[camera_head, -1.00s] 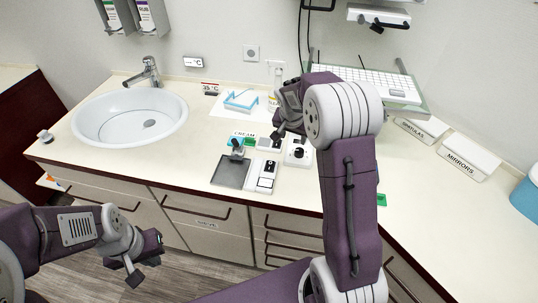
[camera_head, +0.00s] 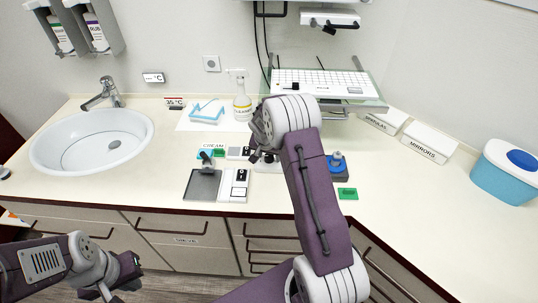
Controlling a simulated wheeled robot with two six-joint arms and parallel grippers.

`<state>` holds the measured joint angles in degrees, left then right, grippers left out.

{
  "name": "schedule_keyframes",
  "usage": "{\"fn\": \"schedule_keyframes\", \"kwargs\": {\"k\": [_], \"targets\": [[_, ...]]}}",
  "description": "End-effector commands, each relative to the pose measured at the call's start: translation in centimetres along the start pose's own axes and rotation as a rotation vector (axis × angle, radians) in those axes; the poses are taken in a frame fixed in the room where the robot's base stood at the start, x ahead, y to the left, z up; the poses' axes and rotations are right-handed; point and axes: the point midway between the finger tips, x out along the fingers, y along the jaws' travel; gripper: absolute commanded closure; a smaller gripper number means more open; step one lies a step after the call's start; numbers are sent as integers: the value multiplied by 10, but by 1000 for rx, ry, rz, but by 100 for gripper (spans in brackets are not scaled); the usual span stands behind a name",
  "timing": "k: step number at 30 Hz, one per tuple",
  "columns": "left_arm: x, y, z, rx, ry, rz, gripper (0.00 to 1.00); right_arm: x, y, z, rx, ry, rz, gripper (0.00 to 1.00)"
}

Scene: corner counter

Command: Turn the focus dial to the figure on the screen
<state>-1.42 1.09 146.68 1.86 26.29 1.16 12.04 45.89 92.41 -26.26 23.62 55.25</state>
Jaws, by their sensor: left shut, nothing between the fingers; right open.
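A small white unit (camera_head: 267,165) with a dark part on top, which may be the focus dial, stands on the counter, mostly hidden by my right gripper. My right gripper (camera_head: 257,148) is open, pointing down just above or at this unit; contact cannot be told. A blue unit with a grey knob (camera_head: 338,164) stands to the right of my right arm. A small display reading 35 °C (camera_head: 174,102) stands by the sink; another °C sign (camera_head: 153,77) is on the wall. Which is the task's screen cannot be told. My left gripper (camera_head: 108,292) is shut and empty at the lower left, below the counter.
A dark grey pad (camera_head: 202,186), white switch panel (camera_head: 234,186) and a small knobbed unit (camera_head: 206,158) lie left of my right gripper. A green card (camera_head: 347,194) lies near the front edge.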

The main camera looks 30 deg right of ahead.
Motion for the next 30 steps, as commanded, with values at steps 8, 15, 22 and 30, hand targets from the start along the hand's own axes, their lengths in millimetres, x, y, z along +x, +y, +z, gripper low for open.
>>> {"fn": "schedule_keyframes", "kwargs": {"k": [8, 15, 22, 30], "targets": [[0, 0, 0, 0, 0, 0, 100, 0, 0, 0, 0, 0, 0, 100], [9, 0, 1, 0, 0, 0, 100, 2, -1, 1, 22, 2, 7, 100], [39, -1, 4, 0, 0, 0, 100, 7, -2, 2, 130, 8, 52, 100], [68, -1, 7, 0, 0, 0, 100, 4, -3, 1, 348, 16, 142, 100]]}}
